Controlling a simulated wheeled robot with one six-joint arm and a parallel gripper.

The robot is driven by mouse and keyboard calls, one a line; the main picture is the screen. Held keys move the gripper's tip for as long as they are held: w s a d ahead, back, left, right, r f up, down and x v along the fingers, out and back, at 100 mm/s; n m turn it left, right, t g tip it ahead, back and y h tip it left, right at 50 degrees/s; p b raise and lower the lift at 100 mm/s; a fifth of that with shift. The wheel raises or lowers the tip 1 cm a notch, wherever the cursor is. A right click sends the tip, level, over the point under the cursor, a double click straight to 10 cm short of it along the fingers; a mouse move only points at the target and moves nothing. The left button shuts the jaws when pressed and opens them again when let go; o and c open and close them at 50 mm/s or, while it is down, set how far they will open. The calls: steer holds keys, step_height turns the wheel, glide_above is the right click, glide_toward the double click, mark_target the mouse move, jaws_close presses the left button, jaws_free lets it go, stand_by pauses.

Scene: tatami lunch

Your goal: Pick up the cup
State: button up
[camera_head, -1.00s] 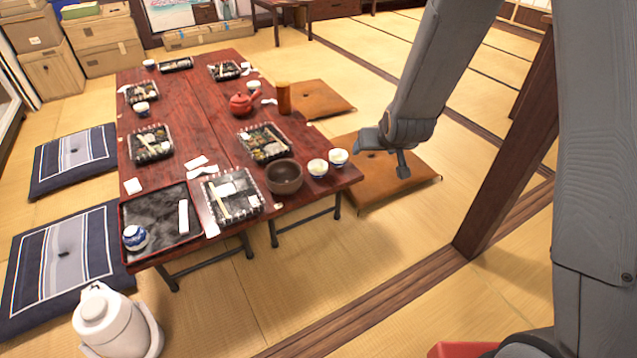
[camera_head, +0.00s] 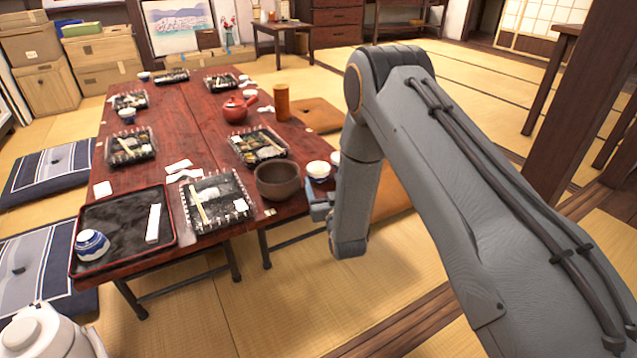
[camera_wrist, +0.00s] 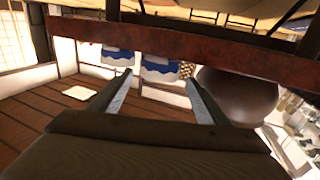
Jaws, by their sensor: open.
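Two small white cups with blue bases stand close together at the table's right front corner, the nearer cup (camera_head: 319,171) and the farther cup (camera_head: 335,158), partly hidden by my arm. The wrist view, which looks upside down, shows both, one cup (camera_wrist: 118,56) left of the other cup (camera_wrist: 160,69). My gripper (camera_head: 317,204) is low beside that table edge, just short of the cups. Its fingers (camera_wrist: 158,98) are open and empty, pointing at the cups, with one cup between them in the picture.
A dark round bowl (camera_head: 277,181) stands left of the cups and shows large in the wrist view (camera_wrist: 238,95). The table edge (camera_wrist: 190,47) lies close to my fingers. Lunch boxes, a red teapot (camera_head: 234,108) and a brown cylinder (camera_head: 281,102) are farther back.

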mark_target(316, 165)
steer(key=shift+b+x, duration=2)
steer(key=shift+x, duration=1.9)
steer(key=shift+f, duration=0.15)
steer(key=c, duration=0.9)
steer(key=shift+o, duration=0.2)
steer(key=shift+s, duration=0.1)
